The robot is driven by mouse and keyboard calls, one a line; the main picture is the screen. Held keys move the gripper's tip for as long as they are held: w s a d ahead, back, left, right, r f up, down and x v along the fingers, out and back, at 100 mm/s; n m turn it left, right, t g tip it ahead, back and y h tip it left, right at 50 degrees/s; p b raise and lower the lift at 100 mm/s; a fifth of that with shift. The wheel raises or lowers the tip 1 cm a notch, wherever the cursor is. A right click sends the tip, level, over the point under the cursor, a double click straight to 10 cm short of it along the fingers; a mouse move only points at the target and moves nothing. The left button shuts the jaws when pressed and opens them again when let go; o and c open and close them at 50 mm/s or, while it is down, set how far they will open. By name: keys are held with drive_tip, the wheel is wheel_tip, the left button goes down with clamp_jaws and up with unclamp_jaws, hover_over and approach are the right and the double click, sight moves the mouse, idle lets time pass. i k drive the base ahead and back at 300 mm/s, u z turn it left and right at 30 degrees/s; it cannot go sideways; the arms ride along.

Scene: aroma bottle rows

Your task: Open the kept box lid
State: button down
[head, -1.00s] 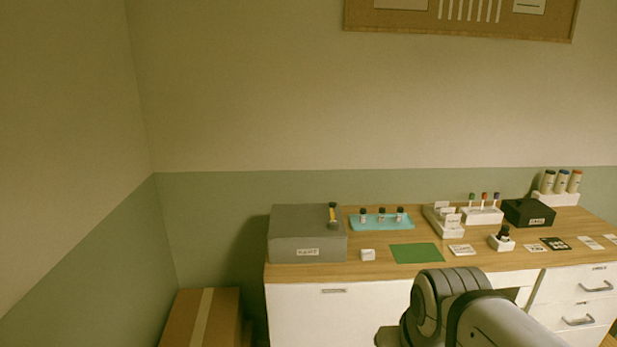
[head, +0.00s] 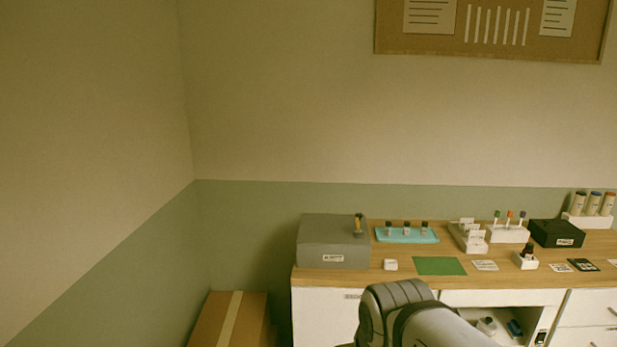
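A grey box (head: 334,258) with a small white label on its front stands at the left end of the wooden counter. Its top looks shut. A small dark and yellow upright item (head: 358,224) shows at the right of its top. A black box (head: 557,234), also labelled, stands at the back right and looks shut. I cannot read either label, so I cannot tell which is the kept box. My arm shows at the bottom centre, in front of the counter; my gripper is out of view.
The counter (head: 380,277) also holds a blue tray (head: 389,239) of small bottles, a green mat (head: 439,266), a white block (head: 390,264), white racks and cards. An open shelf (head: 487,312) is below. A cardboard box (head: 250,320) stands on the left.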

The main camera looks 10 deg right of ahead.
sight(315, 229)
drive_tip(key=i, duration=1)
drive_tip(key=u, duration=0.05)
